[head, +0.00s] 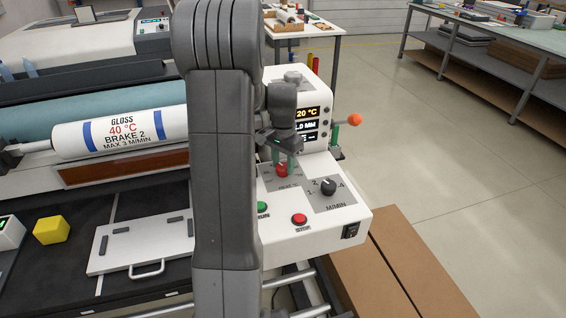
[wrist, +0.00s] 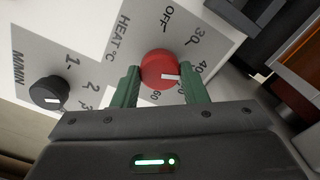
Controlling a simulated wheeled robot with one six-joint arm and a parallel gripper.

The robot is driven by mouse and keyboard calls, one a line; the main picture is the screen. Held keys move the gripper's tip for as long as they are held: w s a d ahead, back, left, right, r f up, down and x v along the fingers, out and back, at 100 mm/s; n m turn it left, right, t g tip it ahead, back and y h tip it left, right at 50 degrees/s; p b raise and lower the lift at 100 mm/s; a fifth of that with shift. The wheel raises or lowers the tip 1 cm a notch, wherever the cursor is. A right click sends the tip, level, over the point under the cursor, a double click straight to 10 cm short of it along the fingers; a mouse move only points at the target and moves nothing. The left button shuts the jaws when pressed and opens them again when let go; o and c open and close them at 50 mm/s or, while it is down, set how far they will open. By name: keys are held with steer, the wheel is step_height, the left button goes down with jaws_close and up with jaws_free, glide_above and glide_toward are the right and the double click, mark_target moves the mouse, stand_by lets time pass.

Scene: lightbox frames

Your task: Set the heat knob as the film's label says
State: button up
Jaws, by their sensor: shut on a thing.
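The film roll (head: 172,122) lies at the left in the head view. Its label reads GLOSS, 40 °C, BRAKE 2, MAX 3 M/MIN. The red heat knob (wrist: 157,62) sits on a grey HEAT °C plate, between the green fingers of my gripper (wrist: 159,70). The fingers are shut on the knob's two sides. Its white mark points right, toward the side of the 40, but the right finger hides part of the scale. In the head view, my gripper (head: 284,162) reaches down onto the red knob (head: 282,171). The display (head: 307,113) shows 20 °C.
The black M/MIN knob (head: 328,186) stands right of the heat knob, and also shows in the wrist view (wrist: 48,92). A green button (head: 262,208) and a red STOP button (head: 300,219) are in front. An orange-ended lever (head: 354,119) sticks out at the right.

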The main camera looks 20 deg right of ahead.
mark_target(283, 166)
stand_by(0.4)
steer(key=o, duration=1)
step_height(283, 166, up, 14)
steer(key=shift+f+b, duration=0.1)
steer(key=shift+b, duration=0.25)
step_height(283, 166, down, 14)
steer(key=shift+r+p, duration=0.1)
steer(key=shift+p, duration=0.25)
steer(key=shift+r, duration=0.1)
